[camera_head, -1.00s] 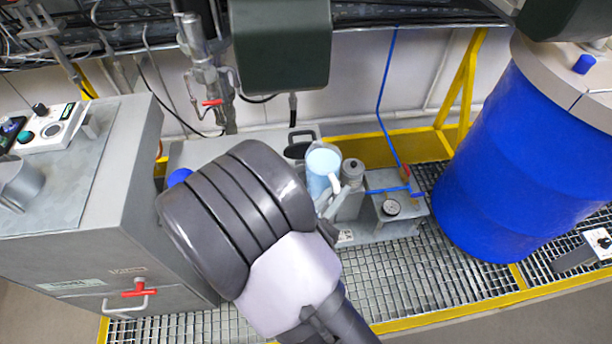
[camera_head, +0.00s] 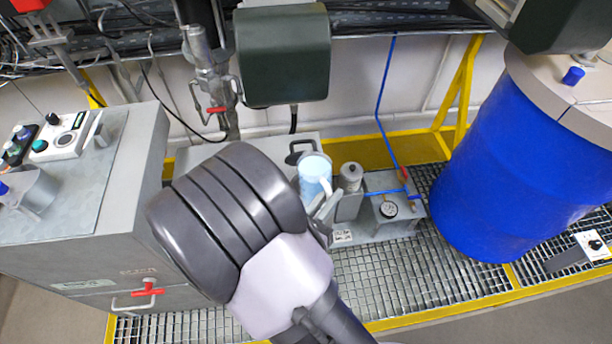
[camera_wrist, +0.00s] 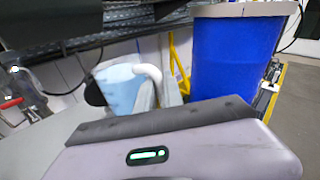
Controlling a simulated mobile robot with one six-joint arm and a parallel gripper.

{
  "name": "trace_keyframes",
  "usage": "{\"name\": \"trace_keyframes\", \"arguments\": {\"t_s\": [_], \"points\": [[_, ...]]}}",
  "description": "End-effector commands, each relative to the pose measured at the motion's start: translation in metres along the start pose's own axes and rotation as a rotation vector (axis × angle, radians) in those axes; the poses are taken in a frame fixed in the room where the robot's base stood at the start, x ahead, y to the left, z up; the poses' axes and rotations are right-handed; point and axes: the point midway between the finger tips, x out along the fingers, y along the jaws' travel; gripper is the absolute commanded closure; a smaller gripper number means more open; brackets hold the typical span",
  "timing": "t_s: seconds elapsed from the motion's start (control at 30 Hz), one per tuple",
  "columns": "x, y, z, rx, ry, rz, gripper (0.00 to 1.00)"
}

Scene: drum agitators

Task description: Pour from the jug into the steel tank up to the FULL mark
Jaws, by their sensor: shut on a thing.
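The jug (camera_head: 313,168) is pale blue with a white handle, and its open top faces the head camera. My gripper (camera_head: 322,206) is at its handle side and is shut on it. In the wrist view the jug (camera_wrist: 120,86) is large and close, looking roughly upright. A grey steel box-shaped body (camera_head: 205,152), possibly the steel tank, stands behind my arm, with a black ring-shaped part (camera_head: 296,151) on top beside the jug. My arm hides much of it. I cannot make out a FULL mark.
A grey canister (camera_head: 350,178) and a gauge block (camera_head: 389,208) with blue tubing stand right of the jug. A big blue drum (camera_head: 505,165) stands farther right. A dark green box (camera_head: 282,55) hangs above. A grey cabinet (camera_head: 80,220) is at left. Open grating (camera_head: 400,270) lies in front.

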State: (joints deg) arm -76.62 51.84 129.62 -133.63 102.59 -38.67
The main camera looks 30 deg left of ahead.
Motion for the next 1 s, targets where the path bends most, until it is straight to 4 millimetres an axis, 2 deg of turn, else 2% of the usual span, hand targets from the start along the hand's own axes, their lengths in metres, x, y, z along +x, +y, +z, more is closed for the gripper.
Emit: {"name": "trace_keyframes", "arguments": {"t_s": [0.03, 0.07, 0.23, 1.0], "points": [[-0.001, -0.001, 0.011, -0.015, 0.011, 0.0, 1.0], [-0.001, -0.001, 0.012, -0.026, 0.018, 0.0, 1.0], [0.0, -0.001, 0.008, -0.048, 0.032, -0.001, 1.0], [-0.001, -0.001, 0.02, -0.117, 0.078, 0.0, 1.0]]}}
